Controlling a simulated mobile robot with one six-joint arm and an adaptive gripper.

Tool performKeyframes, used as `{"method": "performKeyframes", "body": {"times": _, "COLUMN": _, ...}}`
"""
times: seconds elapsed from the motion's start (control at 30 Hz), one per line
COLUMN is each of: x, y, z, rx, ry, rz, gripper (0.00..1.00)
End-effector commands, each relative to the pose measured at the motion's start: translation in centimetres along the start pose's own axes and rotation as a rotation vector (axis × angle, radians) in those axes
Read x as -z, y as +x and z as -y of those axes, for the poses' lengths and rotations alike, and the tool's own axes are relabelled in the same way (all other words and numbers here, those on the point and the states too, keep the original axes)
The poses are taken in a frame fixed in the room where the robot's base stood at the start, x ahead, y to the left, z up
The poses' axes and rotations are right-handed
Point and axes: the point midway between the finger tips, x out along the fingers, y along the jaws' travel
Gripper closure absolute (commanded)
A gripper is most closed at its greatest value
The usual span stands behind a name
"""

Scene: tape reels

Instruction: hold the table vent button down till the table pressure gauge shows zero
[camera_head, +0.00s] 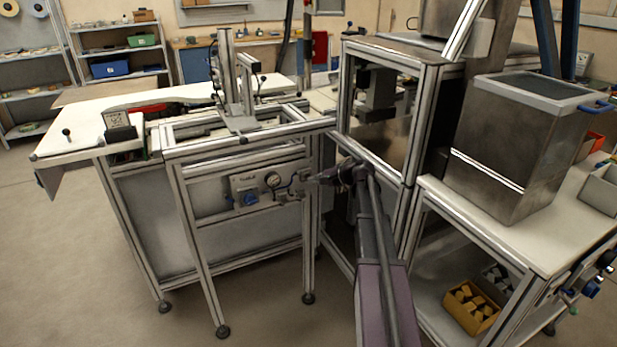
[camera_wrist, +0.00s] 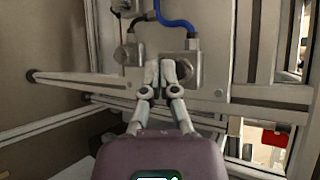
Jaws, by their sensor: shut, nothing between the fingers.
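The pressure gauge (camera_head: 272,180) is a small round dial on a pale panel on the front of the left table frame. Its needle is too small to read. In the wrist view two metal blocks stand on the plate: a left block (camera_wrist: 128,53) and a right block (camera_wrist: 192,70) under a blue hose. Each has a small round part on its face; I cannot tell which is the vent button. My gripper (camera_wrist: 161,64) is shut and empty, its tips between the blocks and overlapping the right block's edge. I cannot tell whether they touch. In the head view my gripper (camera_head: 312,181) is right of the gauge.
A blue knob (camera_head: 250,199) sits below the gauge. A hopper (camera_head: 515,145) stands on the right bench. Open floor lies at the front left.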

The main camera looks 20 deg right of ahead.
Motion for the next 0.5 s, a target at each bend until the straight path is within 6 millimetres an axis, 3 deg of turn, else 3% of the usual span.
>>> {"method": "performKeyframes", "body": {"times": 0.5, "x": 0.47, "y": 0.56, "z": 0.44, "rx": 0.000, "ry": 0.000, "rz": 0.000, "gripper": 1.00}}
